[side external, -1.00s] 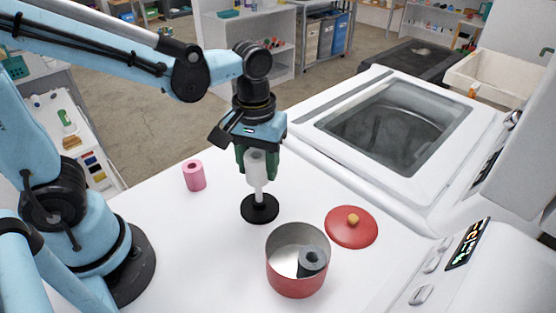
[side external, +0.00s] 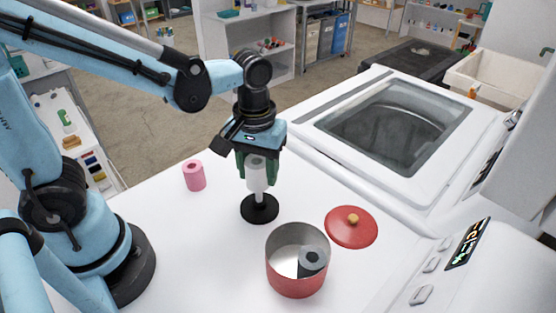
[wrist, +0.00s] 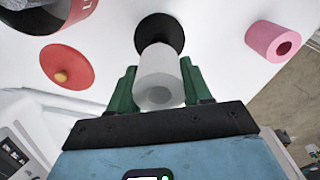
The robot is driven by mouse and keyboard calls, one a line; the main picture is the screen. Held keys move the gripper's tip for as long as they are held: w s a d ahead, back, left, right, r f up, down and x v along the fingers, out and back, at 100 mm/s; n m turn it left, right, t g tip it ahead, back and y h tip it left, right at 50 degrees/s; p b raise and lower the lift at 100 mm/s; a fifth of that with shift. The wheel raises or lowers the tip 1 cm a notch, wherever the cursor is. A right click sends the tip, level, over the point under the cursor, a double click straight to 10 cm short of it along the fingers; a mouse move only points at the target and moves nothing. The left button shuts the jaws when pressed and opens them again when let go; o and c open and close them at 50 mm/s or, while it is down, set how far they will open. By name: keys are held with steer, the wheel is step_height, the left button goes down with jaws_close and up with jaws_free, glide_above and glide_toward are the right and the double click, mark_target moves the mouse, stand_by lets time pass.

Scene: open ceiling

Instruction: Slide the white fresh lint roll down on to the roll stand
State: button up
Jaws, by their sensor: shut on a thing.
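The white fresh lint roll (side external: 257,180) is upright between the green fingers of my gripper (side external: 257,167), which is shut on it. The roll stand (side external: 259,210) has a round black base on the white worktop, directly below the roll. A short stretch of post shows between the roll's lower end and the base, so the roll is above the base. How much post is inside the roll is hidden. In the wrist view, the roll (wrist: 159,82) lies between both fingers, with the black base (wrist: 160,32) beyond it in line.
A pink roll (side external: 194,175) stands left of the stand. A red pot (side external: 297,275) in front holds a dark grey roll (side external: 313,258). Its red lid (side external: 351,227) lies to the right. A white washing machine (side external: 400,130) stands behind the worktop.

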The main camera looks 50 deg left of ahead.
steer(key=shift+f, duration=0.75)
stand_by(0.6)
steer(key=o, duration=1.1)
steer(key=shift+r, duration=0.1)
step_height(320, 180, up, 12)
steer(key=a+f+m+t, duration=0.5)
steer(key=a+t, duration=0.1)
steer(key=t, duration=0.1)
steer(key=shift+s+a, duration=0.4)
